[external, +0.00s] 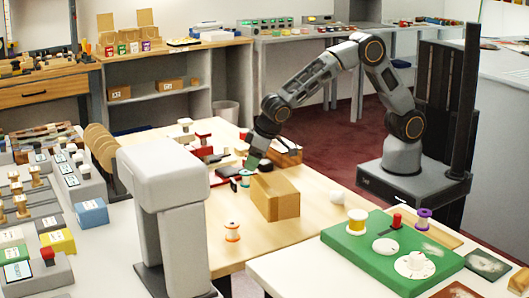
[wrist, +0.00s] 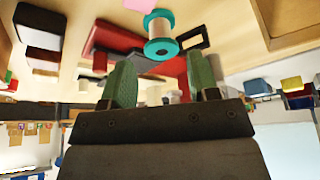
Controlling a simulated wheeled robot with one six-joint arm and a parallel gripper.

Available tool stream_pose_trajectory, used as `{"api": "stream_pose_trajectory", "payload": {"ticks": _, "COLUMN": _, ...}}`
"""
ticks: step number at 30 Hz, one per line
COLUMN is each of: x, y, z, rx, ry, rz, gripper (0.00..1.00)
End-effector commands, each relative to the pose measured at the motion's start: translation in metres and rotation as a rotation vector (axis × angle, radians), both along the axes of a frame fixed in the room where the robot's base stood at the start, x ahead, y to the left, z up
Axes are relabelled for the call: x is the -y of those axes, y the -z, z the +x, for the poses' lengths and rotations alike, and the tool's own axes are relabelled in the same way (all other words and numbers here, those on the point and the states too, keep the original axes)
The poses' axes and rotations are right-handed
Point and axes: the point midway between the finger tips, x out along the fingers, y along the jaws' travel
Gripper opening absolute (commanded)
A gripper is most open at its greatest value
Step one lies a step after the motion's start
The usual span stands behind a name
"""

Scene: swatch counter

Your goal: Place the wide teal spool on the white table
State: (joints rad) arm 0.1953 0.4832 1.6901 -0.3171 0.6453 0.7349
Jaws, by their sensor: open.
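A teal-rimmed spool with a pale middle (external: 245,177) stands on the light wooden table; it also shows in the wrist view (wrist: 161,36), just beyond the fingertips. My gripper (external: 254,158) is above and close to the spool in the external view. In the wrist view my gripper (wrist: 161,75) has its two green fingers apart with nothing held between them. The spool appears roughly centred ahead of the fingers and apart from them. A white table (external: 290,274) is at the front right, with a green board (external: 340,247) on it.
A cardboard box (external: 275,196) stands right of the spool, and an orange-rimmed spool (external: 232,232) is nearer the front. Red and dark items (wrist: 110,42) lie close around.

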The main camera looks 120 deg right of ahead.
Motion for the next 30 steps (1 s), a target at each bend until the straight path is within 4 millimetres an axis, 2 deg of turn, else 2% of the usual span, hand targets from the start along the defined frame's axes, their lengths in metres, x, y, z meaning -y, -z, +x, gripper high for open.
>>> {"api": "stream_pose_trajectory", "payload": {"ticks": 10, "x": 0.012, "y": 0.038, "z": 0.015, "rx": -0.003, "ry": -0.001, "rz": 0.001, "gripper": 0.55}}
{"api": "stream_pose_trajectory", "payload": {"ticks": 21, "x": 0.014, "y": 0.045, "z": 0.018, "rx": 0.0, "ry": 0.0, "rz": 0.0, "gripper": 0.55}}
{"api": "stream_pose_trajectory", "payload": {"ticks": 30, "x": 0.014, "y": 0.045, "z": 0.018, "rx": -0.001, "ry": 0.0, "rz": 0.001, "gripper": 0.27}}
